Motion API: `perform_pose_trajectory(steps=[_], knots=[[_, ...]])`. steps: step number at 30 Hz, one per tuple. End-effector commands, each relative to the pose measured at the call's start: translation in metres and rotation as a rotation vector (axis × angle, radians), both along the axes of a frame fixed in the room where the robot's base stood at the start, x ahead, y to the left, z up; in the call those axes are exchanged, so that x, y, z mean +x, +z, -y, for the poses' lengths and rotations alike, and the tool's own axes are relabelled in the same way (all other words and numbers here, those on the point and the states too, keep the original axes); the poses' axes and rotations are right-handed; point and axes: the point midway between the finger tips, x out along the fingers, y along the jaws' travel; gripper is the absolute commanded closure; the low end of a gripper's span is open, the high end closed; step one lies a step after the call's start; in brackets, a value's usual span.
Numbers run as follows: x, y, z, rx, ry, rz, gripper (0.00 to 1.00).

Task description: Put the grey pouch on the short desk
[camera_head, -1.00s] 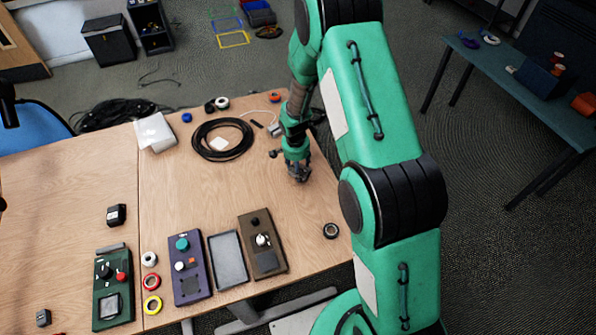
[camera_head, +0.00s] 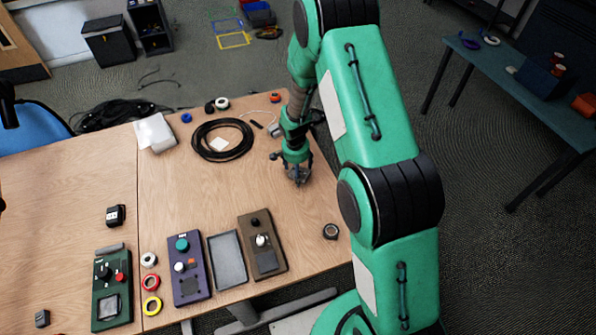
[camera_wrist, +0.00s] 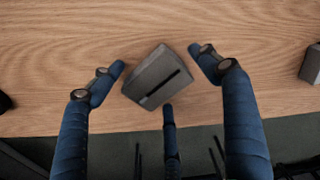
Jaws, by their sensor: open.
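A small grey boxy thing with a dark slot, which looks like the grey pouch (camera_wrist: 157,79), lies on the wooden desk (camera_wrist: 60,60) in the wrist view. My gripper (camera_wrist: 157,60) is open around it, with one finger to its left, one to its right and a third at its near side; no firm grip shows. In the head view my gripper (camera_head: 298,180) points down low over the right part of the wooden desk (camera_head: 180,205), and its fingers mostly hide the pouch. Which desk is the short one is not clear; a blue-grey table (camera_head: 500,68) stands apart at the right.
A black cable coil (camera_head: 222,140) and a white packet (camera_head: 154,132) lie left of my gripper. Control boxes, a grey tray (camera_head: 227,259) and tape rolls line the near edge. A dark roll (camera_head: 331,231) lies near the right edge. The blue-grey table holds bins and small items.

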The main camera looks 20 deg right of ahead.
Motion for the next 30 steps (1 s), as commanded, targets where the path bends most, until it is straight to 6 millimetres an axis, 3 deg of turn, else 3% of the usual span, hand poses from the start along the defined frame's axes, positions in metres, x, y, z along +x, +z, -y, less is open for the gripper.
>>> perform_pose_trajectory(steps=[11,24,30], knots=[[-0.002,0.026,-0.002,0.0,0.0,0.001,0.24],[-0.006,0.093,-0.007,0.0,0.0,0.003,0.24],[-0.008,0.113,-0.009,0.0,-0.001,0.001,0.24]])
